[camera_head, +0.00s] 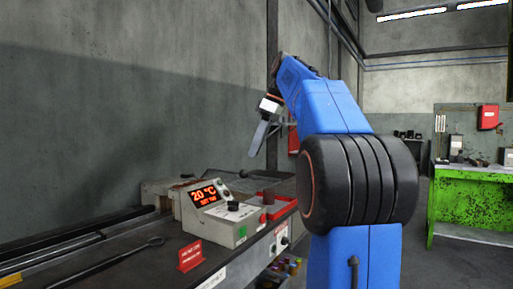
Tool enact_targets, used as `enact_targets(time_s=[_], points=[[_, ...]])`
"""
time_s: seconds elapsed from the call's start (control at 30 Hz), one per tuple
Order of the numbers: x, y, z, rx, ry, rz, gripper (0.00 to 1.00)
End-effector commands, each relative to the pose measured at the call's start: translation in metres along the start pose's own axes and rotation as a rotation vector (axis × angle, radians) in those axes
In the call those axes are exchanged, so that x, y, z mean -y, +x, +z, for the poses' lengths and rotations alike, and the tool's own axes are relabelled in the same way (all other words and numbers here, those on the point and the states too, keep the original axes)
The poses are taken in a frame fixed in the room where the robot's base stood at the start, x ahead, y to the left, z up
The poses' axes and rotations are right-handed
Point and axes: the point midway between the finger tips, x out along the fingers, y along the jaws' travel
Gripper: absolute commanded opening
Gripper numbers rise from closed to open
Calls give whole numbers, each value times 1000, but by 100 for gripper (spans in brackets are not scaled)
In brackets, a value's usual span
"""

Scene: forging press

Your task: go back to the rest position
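My blue arm with black joint covers rises on the right of the head view and bends over to the left at its top. My gripper (260,136) hangs from the arm's end, pointing down and to the left, in the air above the back of the bench. One grey finger shows clearly; the other is mostly hidden or seen edge-on, so its opening is unclear. I see nothing held between the fingers.
A control box (219,213) with a red "20 °C" display stands on the dark bench (128,264). A red tray (279,208) is behind it, a red sign (190,256) in front. A long tool (112,262) lies left. A green workbench (470,200) stands far right.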

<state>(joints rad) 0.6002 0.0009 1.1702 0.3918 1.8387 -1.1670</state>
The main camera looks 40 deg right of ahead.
Motion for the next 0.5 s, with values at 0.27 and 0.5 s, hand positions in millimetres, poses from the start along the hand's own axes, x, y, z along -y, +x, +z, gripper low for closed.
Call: enact_targets(time_s=[0.27,0.5], points=[[0,0,0,0,0,0,27],[16,12,-2,7,33,7,27]])
